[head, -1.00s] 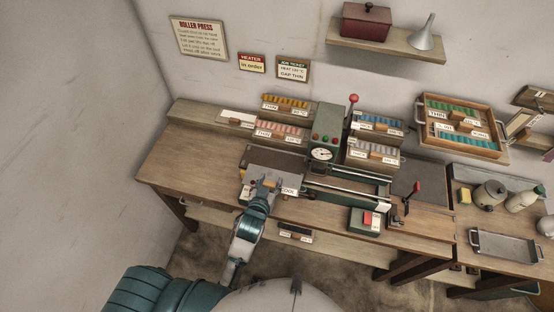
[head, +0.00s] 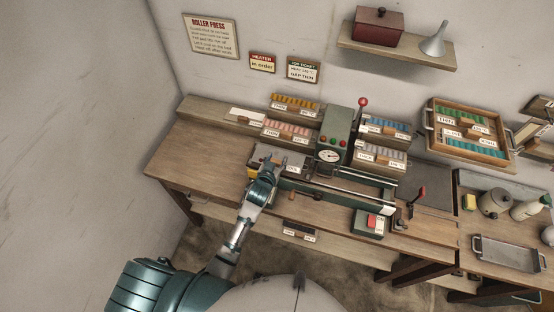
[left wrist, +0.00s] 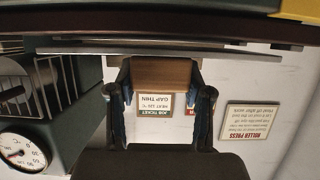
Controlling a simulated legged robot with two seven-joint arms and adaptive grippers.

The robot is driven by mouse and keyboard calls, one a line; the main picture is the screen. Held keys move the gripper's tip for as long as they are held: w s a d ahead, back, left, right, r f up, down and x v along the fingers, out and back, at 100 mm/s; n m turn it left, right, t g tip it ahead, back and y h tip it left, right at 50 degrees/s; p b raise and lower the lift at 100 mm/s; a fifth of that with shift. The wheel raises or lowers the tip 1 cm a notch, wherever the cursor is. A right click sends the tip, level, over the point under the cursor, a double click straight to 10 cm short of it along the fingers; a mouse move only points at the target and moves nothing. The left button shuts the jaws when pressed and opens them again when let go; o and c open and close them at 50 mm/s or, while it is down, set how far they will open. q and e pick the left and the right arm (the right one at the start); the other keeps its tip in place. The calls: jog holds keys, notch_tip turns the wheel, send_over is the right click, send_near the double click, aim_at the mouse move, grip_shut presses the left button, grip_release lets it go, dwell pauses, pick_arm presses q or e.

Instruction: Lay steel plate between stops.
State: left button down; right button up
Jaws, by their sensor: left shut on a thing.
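The roller press (head: 335,135) stands on the wooden bench, with a round dial (left wrist: 20,150) on its front. My left gripper (head: 272,163) is over the flat bed at the press's left end. In the left wrist view, which is upside down, its two fingers (left wrist: 160,85) are shut on a brown wooden block (left wrist: 160,72). A thin grey steel plate (left wrist: 230,47) shows edge-on beside the block; it looks joined to it. I cannot tell whether the plate touches the bed. The stops cannot be made out. My right gripper is not in view.
Racks of coloured pieces (head: 287,130) stand behind the press. A red-button box (head: 371,222) and a red-knobbed crank (head: 418,195) are at the front right. A metal tray (head: 507,253) lies on the right-hand bench. The bench left of the press (head: 205,155) is clear.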

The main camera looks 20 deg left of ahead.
pick_arm(q)
jog(key=shift+a, duration=0.1)
jog(key=shift+c, duration=2.4)
grip_release()
jog(key=shift+f, duration=0.15)
jog(key=shift+d, duration=0.2)
jog(key=shift+d, duration=0.1)
jog(key=shift+s+r, duration=0.2)
jog(key=shift+r, duration=0.1)
jog(key=v, duration=1.1)
jog(key=shift+s+r, duration=0.2)
jog(key=shift+s, duration=0.1)
jog(key=shift+a, duration=0.2)
